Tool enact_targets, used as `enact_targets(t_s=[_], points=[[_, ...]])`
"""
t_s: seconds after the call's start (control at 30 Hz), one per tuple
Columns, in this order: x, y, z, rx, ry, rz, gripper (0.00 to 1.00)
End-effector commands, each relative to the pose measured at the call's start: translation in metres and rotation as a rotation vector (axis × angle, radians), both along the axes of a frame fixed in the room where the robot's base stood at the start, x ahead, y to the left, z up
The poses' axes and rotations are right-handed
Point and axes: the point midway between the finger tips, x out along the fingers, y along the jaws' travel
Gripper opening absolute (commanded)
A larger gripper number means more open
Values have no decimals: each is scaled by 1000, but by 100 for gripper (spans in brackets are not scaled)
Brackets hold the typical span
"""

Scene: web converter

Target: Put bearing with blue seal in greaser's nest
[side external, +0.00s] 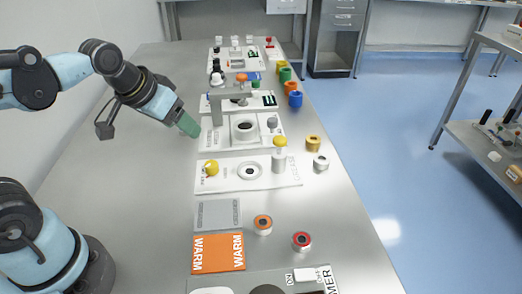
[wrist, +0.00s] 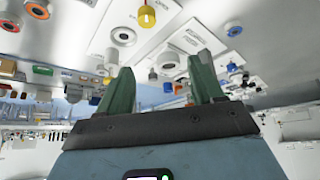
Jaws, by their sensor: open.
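My gripper (side external: 189,125) is at the left of the white stations, above the bench. In the wrist view its two green fingers (wrist: 161,84) are apart with nothing between them. One bearing has an orange seal (side external: 263,224) and one a red seal (side external: 302,241); both lie at the near right of the bench. A small whitish ring (side external: 321,162) lies farther back; its seal colour is unclear.
Another white station (side external: 243,128) with a grey overhanging arm stands just behind. A yellow ring (side external: 313,143) and blue (side external: 295,99) and green (side external: 285,74) containers line the right edge. An orange WARM mat (side external: 218,253) lies in front. The bench's left side is clear.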

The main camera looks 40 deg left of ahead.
Motion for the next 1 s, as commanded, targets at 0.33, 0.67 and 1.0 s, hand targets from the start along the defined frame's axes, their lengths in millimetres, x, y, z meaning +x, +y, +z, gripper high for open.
enact_targets(t_s=[0.33,0.67,1.0], points=[[-19,-15,-16,24,-72,-84,71],[-18,-15,-16,24,-71,-81,71],[11,8,7,134,37,-207,71]])
